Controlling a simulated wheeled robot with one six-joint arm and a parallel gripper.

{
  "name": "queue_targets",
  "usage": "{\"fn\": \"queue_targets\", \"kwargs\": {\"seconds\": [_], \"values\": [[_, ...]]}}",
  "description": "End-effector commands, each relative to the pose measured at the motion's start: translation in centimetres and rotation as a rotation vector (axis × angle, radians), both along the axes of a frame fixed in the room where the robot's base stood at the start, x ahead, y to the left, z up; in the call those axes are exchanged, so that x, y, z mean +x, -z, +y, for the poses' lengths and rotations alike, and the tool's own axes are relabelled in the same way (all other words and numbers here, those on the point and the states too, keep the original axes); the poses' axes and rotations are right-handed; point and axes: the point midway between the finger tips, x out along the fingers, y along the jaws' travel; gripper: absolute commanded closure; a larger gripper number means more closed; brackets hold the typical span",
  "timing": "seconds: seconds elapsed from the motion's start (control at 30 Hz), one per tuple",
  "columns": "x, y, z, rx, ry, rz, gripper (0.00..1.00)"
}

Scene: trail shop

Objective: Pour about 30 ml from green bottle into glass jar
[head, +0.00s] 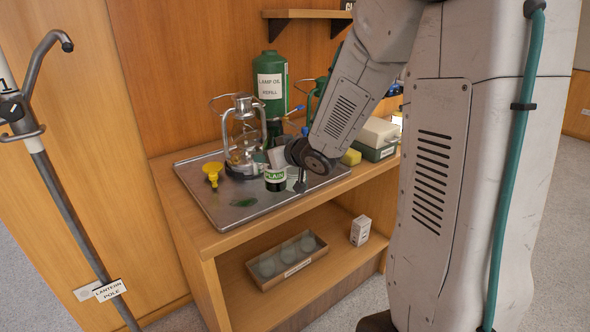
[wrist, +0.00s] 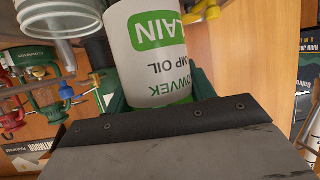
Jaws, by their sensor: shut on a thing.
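My gripper (head: 290,165) is shut on the green bottle, which has a white-and-green label reading PLAIN and LAMP OIL; the bottle (wrist: 157,55) fills the top middle of the wrist view. In the head view the PLAIN label of the bottle (head: 275,176) shows low over the tray, beside my wrist. A clear ribbed glass vessel, likely the glass jar (wrist: 60,20), is at the top left of the wrist view, close beside the bottle. The jar is not clearly seen in the head view. The bottle's mouth and any liquid stream are hidden.
A metal tray (head: 215,205) on the wooden bench holds a yellow funnel (head: 212,173) and a glass-globed lantern (head: 243,140). A large green LAMP OIL REFILL container (head: 270,85) stands behind. A dark green patch (head: 244,202) lies on the tray. A yellow sponge (head: 350,157) is to the right.

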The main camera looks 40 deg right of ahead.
Motion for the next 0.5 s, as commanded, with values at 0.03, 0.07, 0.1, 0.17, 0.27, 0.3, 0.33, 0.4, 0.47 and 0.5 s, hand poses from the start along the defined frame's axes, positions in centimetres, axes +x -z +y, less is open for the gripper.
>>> {"fn": "queue_targets", "kwargs": {"seconds": [0.03, 0.07, 0.1, 0.17, 0.27, 0.3, 0.33, 0.4, 0.47, 0.5], "values": [[0.02, 0.17, -0.08, 0.001, 0.02, -0.001, 0.76], [0.01, 0.25, -0.15, 0.001, 0.032, -0.001, 0.76], [0.01, 0.35, -0.23, 0.001, 0.045, -0.002, 0.76], [-0.02, 0.5, -0.3, 0.001, 0.061, -0.002, 0.76], [-0.05, 0.66, -0.37, 0.001, 0.077, -0.003, 0.76], [-0.07, 0.7, -0.39, 0.0, 0.081, -0.003, 0.76], [-0.07, 0.72, -0.41, 0.0, 0.083, -0.003, 0.76], [-0.08, 0.74, -0.44, 0.0, 0.087, -0.003, 0.76], [-0.07, 0.74, -0.45, 0.0, 0.087, -0.003, 0.76], [-0.07, 0.74, -0.45, 0.0, 0.087, -0.003, 0.76]]}}
